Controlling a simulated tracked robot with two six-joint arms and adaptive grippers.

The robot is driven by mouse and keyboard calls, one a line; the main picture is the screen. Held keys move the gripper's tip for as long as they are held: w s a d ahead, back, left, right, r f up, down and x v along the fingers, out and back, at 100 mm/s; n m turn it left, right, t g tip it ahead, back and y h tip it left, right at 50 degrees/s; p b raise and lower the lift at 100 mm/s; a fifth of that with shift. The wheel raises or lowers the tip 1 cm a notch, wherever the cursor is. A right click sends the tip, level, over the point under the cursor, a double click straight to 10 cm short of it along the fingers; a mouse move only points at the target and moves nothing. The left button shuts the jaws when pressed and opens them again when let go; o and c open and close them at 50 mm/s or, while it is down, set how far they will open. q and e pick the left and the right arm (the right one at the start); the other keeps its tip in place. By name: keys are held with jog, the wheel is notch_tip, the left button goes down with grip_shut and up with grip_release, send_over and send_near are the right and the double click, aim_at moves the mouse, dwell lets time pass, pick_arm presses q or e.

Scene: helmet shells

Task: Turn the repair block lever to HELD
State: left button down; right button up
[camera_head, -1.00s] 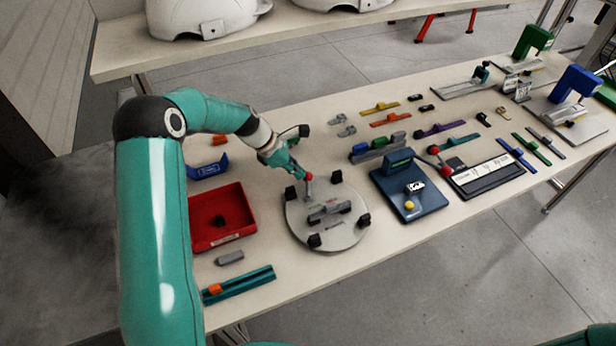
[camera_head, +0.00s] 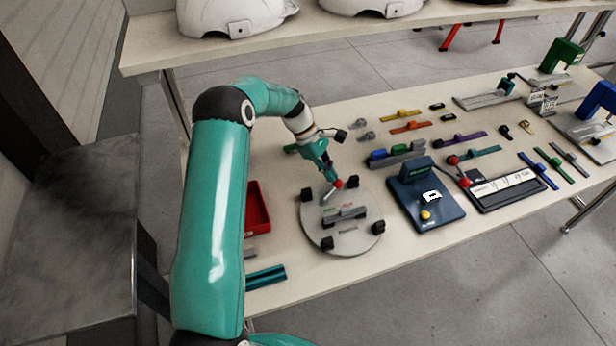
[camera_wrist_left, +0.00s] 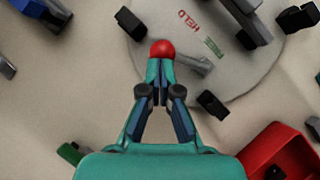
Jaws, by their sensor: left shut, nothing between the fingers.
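The repair block is a round grey plate (camera_head: 318,232) with several black corner clamps and a grey bar across its middle. Its lever (camera_head: 329,194) is a short grey arm with a red ball knob (camera_head: 338,184), lying near the plate's back edge. In the left wrist view a red HELD label (camera_wrist_left: 187,20) and a green label (camera_wrist_left: 213,46) show on the plate. My left gripper (camera_head: 333,181) is shut and empty, its fingertips right at the knob; the wrist view shows the tips (camera_wrist_left: 161,66) just below the red ball (camera_wrist_left: 162,48). Contact cannot be told for sure. My right gripper is out of view.
A red tray (camera_head: 258,210) stands left of the plate, partly hidden by my arm. A blue block fixture (camera_head: 437,211) stands close on the right, and a black-and-white panel (camera_head: 510,190) beyond it. Small coloured parts lie behind.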

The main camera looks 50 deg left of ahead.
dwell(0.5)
pick_arm(q)
jog(key=shift+a+r, duration=0.25)
jog(key=shift+r, duration=0.2)
jog(key=v, duration=0.6)
jog(key=shift+s+a+r, duration=0.1)
